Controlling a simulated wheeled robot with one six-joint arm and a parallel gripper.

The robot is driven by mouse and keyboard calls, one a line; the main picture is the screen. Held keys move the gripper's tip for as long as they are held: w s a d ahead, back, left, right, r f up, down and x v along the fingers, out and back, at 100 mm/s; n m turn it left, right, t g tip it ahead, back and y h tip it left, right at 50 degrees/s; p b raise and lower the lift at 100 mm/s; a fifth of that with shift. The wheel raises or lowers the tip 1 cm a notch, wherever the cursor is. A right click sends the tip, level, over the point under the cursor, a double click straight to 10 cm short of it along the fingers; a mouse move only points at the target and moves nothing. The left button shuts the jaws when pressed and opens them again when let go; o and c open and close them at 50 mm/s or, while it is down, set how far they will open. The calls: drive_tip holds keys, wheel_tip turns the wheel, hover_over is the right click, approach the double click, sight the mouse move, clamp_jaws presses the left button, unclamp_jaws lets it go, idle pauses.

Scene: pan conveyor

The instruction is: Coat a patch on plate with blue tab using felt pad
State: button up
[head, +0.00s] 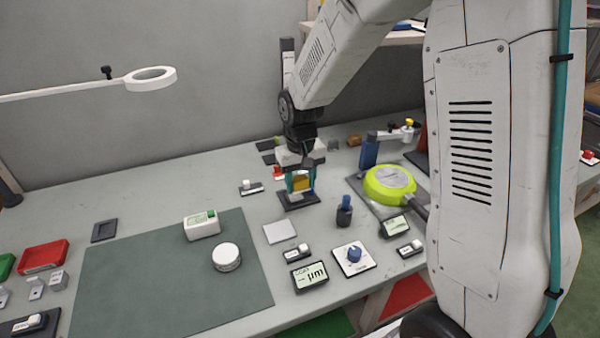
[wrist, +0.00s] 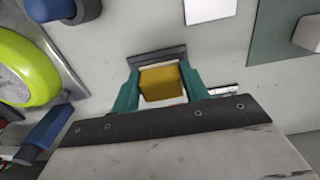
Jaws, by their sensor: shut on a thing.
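My gripper (head: 299,184) is shut on a mustard-yellow block, which I take for the felt pad (wrist: 160,84). The teal fingers flank the block in the wrist view (wrist: 160,95). The block is at a dark flat holder (head: 297,203), whose edge also shows in the wrist view (wrist: 157,56). I cannot tell whether they touch. A bare light-grey square plate (head: 281,233) lies on the bench nearer the camera, partly seen in the wrist view (wrist: 209,9). I cannot make out a blue tab on it.
A lime-green round pan (head: 378,192) and a blue post (head: 368,152) stand to the right. A blue-capped bottle (head: 345,213), a blue-knobbed dial (head: 354,257) and a display (head: 309,276) lie nearer. A green mat (head: 130,285) with a white box (head: 202,226) is left.

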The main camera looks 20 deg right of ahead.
drive_tip(key=shift+r, duration=1.4)
